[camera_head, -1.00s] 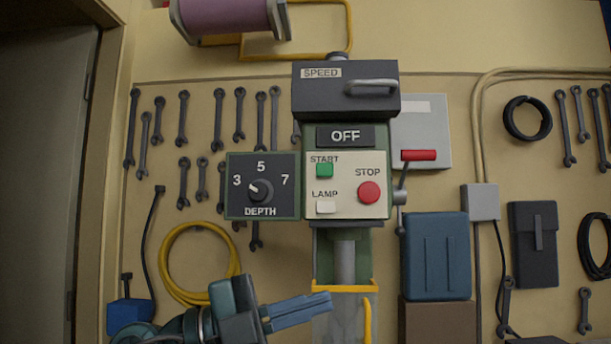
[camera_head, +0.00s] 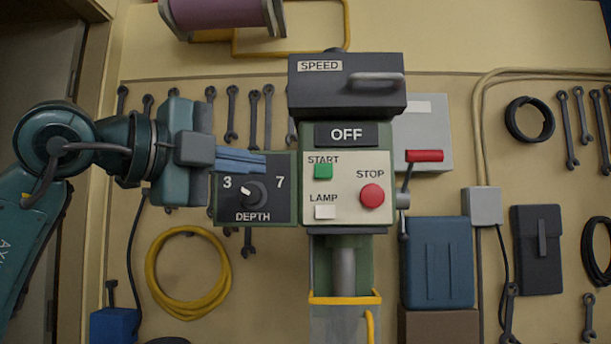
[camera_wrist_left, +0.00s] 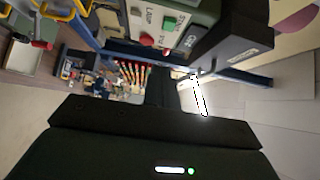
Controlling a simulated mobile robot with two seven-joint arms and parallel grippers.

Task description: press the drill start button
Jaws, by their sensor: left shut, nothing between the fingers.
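The drill's pale control panel (camera_head: 345,187) carries the green start button (camera_head: 323,171), the red stop button (camera_head: 372,196) and a white lamp button (camera_head: 325,212). The sign above it (camera_head: 346,134) reads OFF. My left gripper (camera_head: 264,164) is shut and empty. Its fingers point right, over the top of the depth dial plate (camera_head: 255,200), and the tips are a short way left of the start button. The left wrist view also shows the start button (camera_wrist_left: 170,23) and the stop button (camera_wrist_left: 147,40). My right gripper is not in view.
A dark speed box (camera_head: 345,95) juts out above the panel. A lever with a red handle (camera_head: 425,156) is at its right. A clear guard with a yellow frame (camera_head: 345,299) is below. Wrenches and a yellow cable coil (camera_head: 160,285) hang on the wall.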

